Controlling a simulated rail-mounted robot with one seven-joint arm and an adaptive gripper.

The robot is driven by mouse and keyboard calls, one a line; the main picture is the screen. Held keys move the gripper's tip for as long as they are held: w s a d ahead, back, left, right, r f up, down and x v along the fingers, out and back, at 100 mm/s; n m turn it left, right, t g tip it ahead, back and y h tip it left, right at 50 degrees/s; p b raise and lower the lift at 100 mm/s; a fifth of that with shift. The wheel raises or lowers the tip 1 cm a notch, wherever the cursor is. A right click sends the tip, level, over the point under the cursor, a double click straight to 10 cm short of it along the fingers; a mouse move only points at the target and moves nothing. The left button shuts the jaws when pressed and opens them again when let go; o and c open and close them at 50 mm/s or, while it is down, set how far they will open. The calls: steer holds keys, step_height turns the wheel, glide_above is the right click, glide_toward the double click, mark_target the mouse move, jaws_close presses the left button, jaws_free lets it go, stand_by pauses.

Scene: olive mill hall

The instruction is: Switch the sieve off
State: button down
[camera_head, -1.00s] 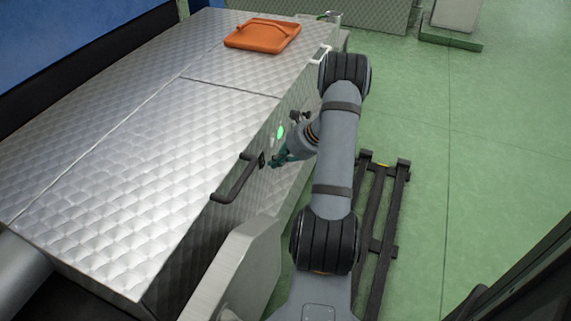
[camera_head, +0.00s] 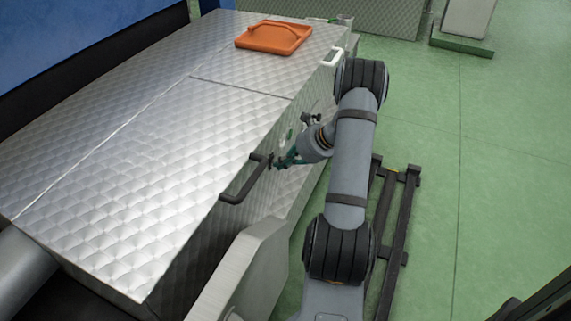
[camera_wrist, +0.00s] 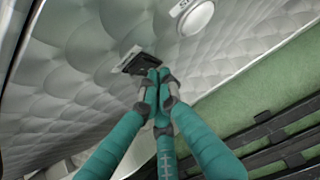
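The sieve (camera_head: 150,150) is a large box of quilted shiny metal. On its side is a small round lamp (camera_head: 290,134), which looks unlit. It shows pale grey in the wrist view (camera_wrist: 196,17). Beside it is a small dark switch plate (camera_wrist: 136,62) with a pale label edge. My gripper (camera_head: 277,163) has green fingers. In the wrist view its fingertips (camera_wrist: 159,78) are drawn together at the plate's lower right edge, with nothing seen between them. They partly cover the plate, so the switch position and exact contact are hidden.
A dark bar handle (camera_head: 243,180) sticks out from the sieve's side near my gripper. A light handle (camera_head: 332,56) is farther along. An orange lid-like piece with a handle (camera_head: 275,37) lies on top. Green floor (camera_head: 490,150) is clear on the right.

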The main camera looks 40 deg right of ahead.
steer(key=shift+r+p, duration=0.6)
steer(key=shift+r, duration=0.2)
steer(key=s+d+r+p, duration=0.3)
steer(key=s+d+r, duration=0.2)
steer(key=s, duration=0.5)
steer(key=shift+d+r+p, duration=0.25)
steer(key=shift+r+p, duration=0.15)
steer(key=shift+r, duration=0.5)
steer(key=shift+w, duration=0.1)
